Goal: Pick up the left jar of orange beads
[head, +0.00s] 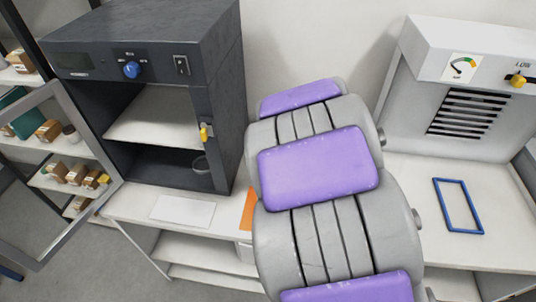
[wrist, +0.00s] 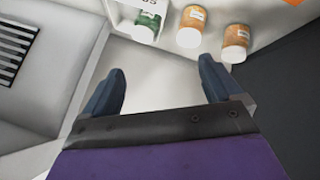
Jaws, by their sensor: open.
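Two jars of orange beads with white lids show at the top of the wrist view, which looks turned upside down against the head view. One jar (wrist: 236,37) is nearer the dark cabinet, on the picture's right; the other jar (wrist: 193,20) is beside it, nearer the picture's middle. My gripper (wrist: 160,82) is open and empty, its two dark fingers spread over the pale tabletop, apart from both jars. In the head view my own arm fills the middle, and neither the jars nor my fingers can be seen.
A green jar (wrist: 148,20) sits in a white holder beside the orange jars. A dark oven-like cabinet (head: 222,95) with an open door (head: 58,240) stands left. A grey vented machine (head: 473,60) and a blue frame (head: 437,205) are right. A white sheet (head: 183,211) lies before the cabinet.

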